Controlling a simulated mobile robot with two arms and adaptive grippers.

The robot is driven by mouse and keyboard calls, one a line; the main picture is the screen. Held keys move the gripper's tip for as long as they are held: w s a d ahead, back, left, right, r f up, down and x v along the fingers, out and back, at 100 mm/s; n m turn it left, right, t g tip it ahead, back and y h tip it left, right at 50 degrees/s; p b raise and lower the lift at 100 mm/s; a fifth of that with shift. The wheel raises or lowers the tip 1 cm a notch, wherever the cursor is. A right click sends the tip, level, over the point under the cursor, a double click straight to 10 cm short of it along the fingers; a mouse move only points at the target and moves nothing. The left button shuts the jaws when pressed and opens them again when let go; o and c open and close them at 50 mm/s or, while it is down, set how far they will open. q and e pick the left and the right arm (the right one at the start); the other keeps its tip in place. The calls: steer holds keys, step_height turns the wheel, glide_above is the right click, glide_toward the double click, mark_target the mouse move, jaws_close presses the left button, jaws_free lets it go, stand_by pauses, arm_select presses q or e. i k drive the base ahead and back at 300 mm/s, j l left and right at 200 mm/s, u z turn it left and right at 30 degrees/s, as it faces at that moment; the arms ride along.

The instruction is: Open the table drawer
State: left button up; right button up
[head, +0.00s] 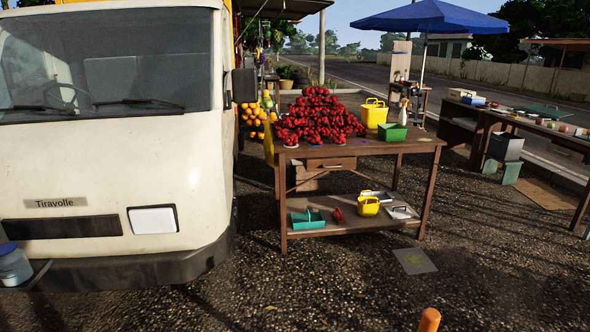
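The wooden table (365,150) stands in the middle of the head view, to the right of the van's front. Its drawer (335,165) is a small wooden front under the tabletop, left of the middle, with a small dark handle. The drawer looks shut, but it is small and shaded, so a slight gap cannot be ruled out. Neither of my grippers is in view, and nothing touches the drawer.
Red fruit (318,118), a yellow basket (374,112) and a green box (392,132) sit on the tabletop. The lower shelf (330,229) holds several containers. A cream van (110,180) blocks the left. An orange cylinder (429,320) shows at the bottom. Gravel in front is mostly clear.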

mark_target(347, 162)
steer(key=i, duration=1.35)
steer(key=i+j+z, duration=0.1)
steer(key=i, duration=1.3)
steer(key=i+j, duration=0.15)
steer(key=i, duration=1.2)
